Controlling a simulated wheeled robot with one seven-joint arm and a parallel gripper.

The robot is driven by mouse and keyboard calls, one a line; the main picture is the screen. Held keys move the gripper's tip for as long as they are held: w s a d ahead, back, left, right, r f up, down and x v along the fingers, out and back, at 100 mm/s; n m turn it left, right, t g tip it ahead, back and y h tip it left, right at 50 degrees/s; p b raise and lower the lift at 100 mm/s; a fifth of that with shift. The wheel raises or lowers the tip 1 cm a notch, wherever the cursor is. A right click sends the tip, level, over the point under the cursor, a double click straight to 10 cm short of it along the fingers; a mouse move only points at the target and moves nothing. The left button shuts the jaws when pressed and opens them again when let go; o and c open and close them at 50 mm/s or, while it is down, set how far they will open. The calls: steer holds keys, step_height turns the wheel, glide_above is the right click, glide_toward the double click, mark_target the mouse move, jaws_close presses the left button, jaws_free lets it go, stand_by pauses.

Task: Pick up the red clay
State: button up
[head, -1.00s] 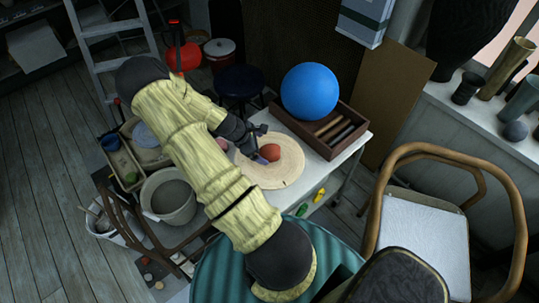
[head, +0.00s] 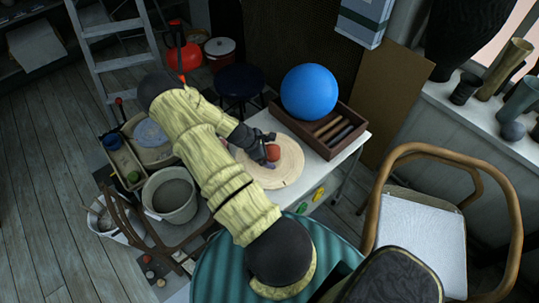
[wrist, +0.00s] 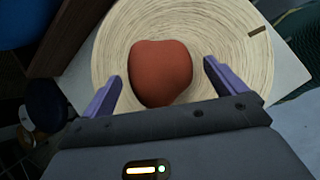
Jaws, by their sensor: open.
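The red clay (wrist: 160,75) is a rounded reddish-brown lump on a round pale wooden board (wrist: 115,45). In the head view the clay (head: 273,152) shows near the middle of the board (head: 288,175), partly behind my gripper (head: 268,157). In the wrist view my gripper (wrist: 162,85) is open, with one purple finger on each side of the clay. Gaps show between the clay and both fingers. Whether the fingertips are level with the clay cannot be told.
A blue ball (head: 309,92) sits on a wooden tray (head: 345,150) of tools just behind the board. A grey bucket (head: 170,196) stands left of my arm. A wooden chair (head: 425,215) stands at right.

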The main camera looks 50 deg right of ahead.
steer(key=shift+c, duration=0.3)
steer(key=c, duration=1.7)
